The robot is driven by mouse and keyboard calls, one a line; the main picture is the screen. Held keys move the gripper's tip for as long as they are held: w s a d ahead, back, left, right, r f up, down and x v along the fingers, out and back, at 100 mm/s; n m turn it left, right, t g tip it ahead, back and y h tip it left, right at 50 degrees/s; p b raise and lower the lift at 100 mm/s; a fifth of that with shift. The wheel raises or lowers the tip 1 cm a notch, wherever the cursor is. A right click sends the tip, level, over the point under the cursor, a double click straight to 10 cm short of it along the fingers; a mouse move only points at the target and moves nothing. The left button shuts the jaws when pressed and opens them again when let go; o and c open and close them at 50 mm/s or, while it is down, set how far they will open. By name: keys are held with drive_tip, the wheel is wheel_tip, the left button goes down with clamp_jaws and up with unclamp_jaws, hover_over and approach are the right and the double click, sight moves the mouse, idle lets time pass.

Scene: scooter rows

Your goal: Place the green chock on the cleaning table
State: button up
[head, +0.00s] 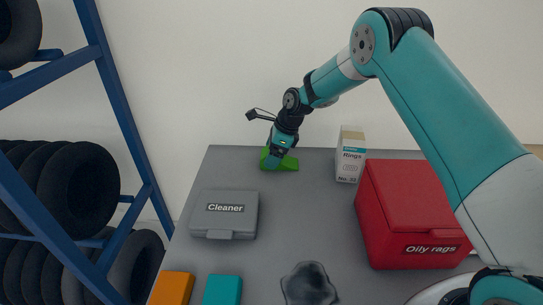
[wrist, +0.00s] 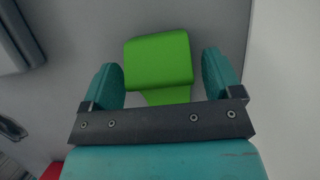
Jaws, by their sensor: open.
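The green chock (head: 286,164) stands at the back of the grey cleaning table (head: 300,220), against its far edge in the head view. My gripper (head: 273,162) is down at the chock and partly hides it. In the wrist view the chock (wrist: 158,60) lies between the two spread teal fingers of my gripper (wrist: 161,80), with a gap visible on the right side. The gripper is open and not closed on it. The chock's underside is hidden, but it appears to rest on the table.
A white rings box (head: 350,155) stands right of the chock. A red oily rags bin (head: 410,215) is at the right, a grey cleaner case (head: 225,214) at the left. A blue tyre rack (head: 130,130) stands left.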

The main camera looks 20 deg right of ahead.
sight(286, 161)
drive_tip(key=v, duration=1.1)
drive_tip(key=s+a+r+n, duration=0.4)
drive_tip(key=s+r+n, duration=0.2)
drive_tip(key=s+a+r+n, duration=0.1)
drive_tip(key=s+r+n, duration=0.2)
drive_tip(key=s+n, duration=0.8)
drive_tip(key=s+a+r+n+g, duration=0.1)
drive_tip(key=s+a+r+n, duration=0.1)
drive_tip(key=s+n, duration=0.9)
drive_tip(key=s, duration=1)
drive_tip(key=shift+s+r+n, duration=0.4)
